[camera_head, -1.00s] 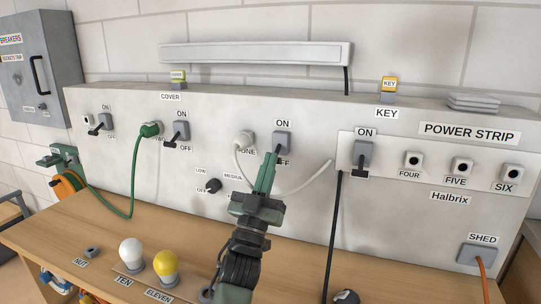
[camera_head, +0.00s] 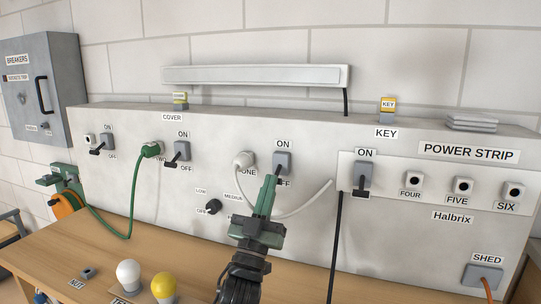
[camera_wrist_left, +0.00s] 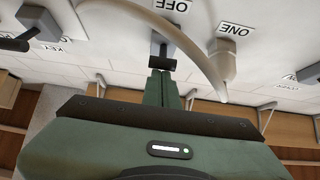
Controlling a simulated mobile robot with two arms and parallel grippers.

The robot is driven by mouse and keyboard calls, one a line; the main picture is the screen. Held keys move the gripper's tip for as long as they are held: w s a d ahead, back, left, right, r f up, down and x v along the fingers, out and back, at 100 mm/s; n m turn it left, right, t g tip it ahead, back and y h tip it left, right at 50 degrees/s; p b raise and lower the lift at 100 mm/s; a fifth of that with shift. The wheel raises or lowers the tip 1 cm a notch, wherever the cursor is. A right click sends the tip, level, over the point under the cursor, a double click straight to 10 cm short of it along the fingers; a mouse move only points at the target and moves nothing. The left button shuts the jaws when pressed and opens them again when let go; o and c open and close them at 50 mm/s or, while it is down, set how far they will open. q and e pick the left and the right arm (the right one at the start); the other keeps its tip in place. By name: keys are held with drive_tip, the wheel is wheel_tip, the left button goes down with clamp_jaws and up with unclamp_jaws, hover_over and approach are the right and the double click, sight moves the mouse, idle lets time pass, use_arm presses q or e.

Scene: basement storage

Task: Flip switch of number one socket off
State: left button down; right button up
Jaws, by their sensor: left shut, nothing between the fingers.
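The number one socket (camera_head: 243,160) holds a white plug with a white cable. Its grey switch (camera_head: 282,159) is just to the right, with ON above and a partly covered OFF label below. My left gripper (camera_head: 272,182) is shut and empty, its tips at the lower front of this switch. In the left wrist view the tips (camera_wrist_left: 160,74) are right at the black lever (camera_wrist_left: 162,63) of the switch (camera_wrist_left: 158,42); I cannot tell whether they touch. The lever is mostly hidden in the head view, so its setting is unclear. My right gripper is not in view.
The white cable (camera_head: 308,204) loops close beside my gripper. Another switch (camera_head: 362,176) and a black cable (camera_head: 335,245) are to the right. A knob (camera_head: 213,206) is at lower left. Bulbs (camera_head: 128,273) stand on the wooden bench (camera_head: 85,250).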

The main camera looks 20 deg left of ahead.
use_arm(q)
drive_tip(key=shift+w+f, duration=0.15)
drive_tip(key=shift+f, duration=0.25)
drive_tip(key=v, duration=0.7)
drive_tip(key=shift+s+b, duration=0.3)
drive_tip(key=shift+s, duration=0.1)
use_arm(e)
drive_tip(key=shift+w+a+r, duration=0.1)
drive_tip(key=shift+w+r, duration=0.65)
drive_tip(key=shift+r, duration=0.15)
use_arm(q)
drive_tip(key=shift+r, duration=0.15)
